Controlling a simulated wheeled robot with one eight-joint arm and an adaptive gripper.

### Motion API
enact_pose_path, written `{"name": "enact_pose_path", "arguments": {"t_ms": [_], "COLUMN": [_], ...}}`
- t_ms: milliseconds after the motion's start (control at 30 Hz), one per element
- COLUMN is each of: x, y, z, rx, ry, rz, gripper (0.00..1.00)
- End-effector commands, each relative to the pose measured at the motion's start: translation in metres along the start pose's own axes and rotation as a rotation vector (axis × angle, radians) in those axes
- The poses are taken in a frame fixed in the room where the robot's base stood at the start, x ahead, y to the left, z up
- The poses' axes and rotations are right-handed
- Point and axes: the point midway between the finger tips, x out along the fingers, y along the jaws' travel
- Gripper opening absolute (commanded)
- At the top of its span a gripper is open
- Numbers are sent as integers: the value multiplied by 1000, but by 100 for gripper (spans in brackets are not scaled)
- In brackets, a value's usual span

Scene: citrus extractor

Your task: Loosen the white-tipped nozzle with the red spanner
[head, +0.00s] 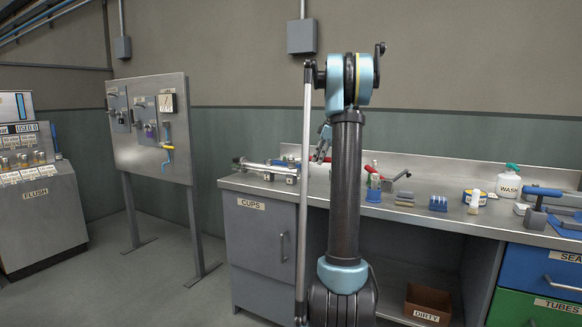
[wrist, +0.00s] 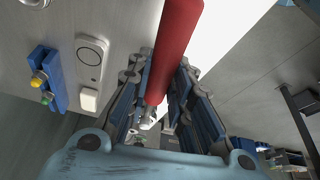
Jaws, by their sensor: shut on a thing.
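My gripper (wrist: 160,115) is shut on the red spanner (wrist: 175,45). Its red handle runs from the top of the wrist view down between my fingers. A pale metal end (wrist: 149,120) shows below the handle. In the head view my gripper (head: 322,146) is over the left part of the bench, partly behind my arm. A bit of red shows beside it. A silver fitting assembly (head: 268,168) lies on the bench just left of my gripper. I cannot make out the white-tipped nozzle for certain in either view.
The steel bench (head: 330,196) holds a blue stand (head: 373,196), a red-handled clamp (head: 398,175), a blue block (head: 438,203), a wash bottle (head: 508,180) and a blue-handled press (head: 542,205). In the wrist view a blue holder (wrist: 45,66) has yellow and green tips.

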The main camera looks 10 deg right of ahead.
Motion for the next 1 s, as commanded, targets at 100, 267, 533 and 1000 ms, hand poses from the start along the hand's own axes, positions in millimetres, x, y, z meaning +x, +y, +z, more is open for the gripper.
{"name": "enact_pose_path", "arguments": {"t_ms": [100, 267, 533, 1000], "x": [0, 0, 0, 0], "y": [-1, -3, -6, -12], "z": [0, 0, -1, -1], "rx": [8, 22, 46, 85], "ry": [1, 1, 0, 1], "rz": [4, 9, 17, 33], "gripper": [0, 0, 0, 0]}}
